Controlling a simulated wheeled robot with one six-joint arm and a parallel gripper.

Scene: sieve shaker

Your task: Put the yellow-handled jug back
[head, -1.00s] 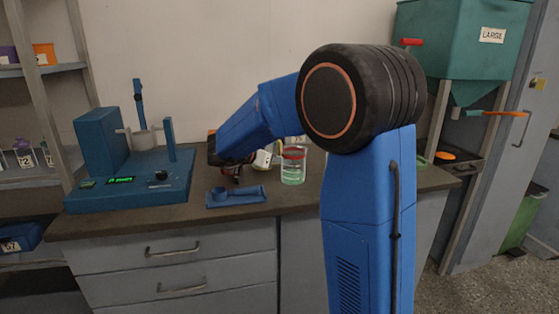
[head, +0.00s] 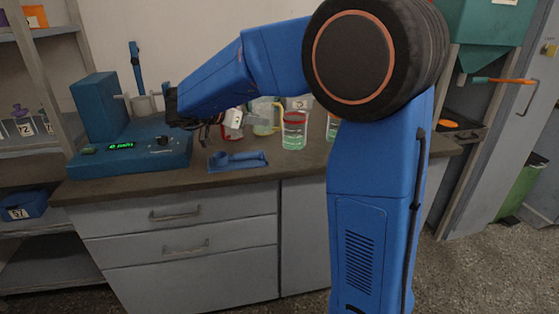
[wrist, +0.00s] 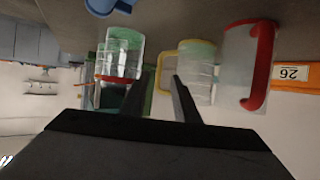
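My gripper (wrist: 163,73) is open. Its two dark fingers are apart, and I see nothing clasped between them.
A red-handled jug (wrist: 250,66) stands beside the yellow-handled one. A red-rimmed beaker (head: 294,131) and a blue scoop tray (head: 238,161) are in front. The blue sieve shaker (head: 130,150) fills the counter's left.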

